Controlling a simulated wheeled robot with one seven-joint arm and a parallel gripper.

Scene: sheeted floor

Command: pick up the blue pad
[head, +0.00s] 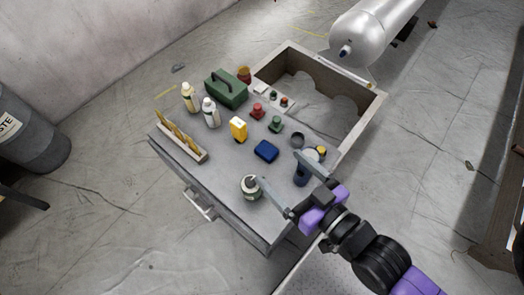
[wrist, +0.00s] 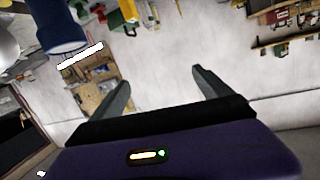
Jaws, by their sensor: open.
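The blue pad (head: 265,150) is a small dark blue block with rounded edges. It lies flat on the grey top of the workbench (head: 225,170), near the middle, in the head view. My gripper (head: 278,167) is open and empty, its two fingers spread wide. In the head view the fingertips appear just to the near right of the pad, with the pad beyond them. The height of the fingers above the bench top is hard to tell. The open fingers also show in the wrist view (wrist: 160,77), which faces a wall; the pad is not seen there.
An open bin (head: 376,100) adjoins.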

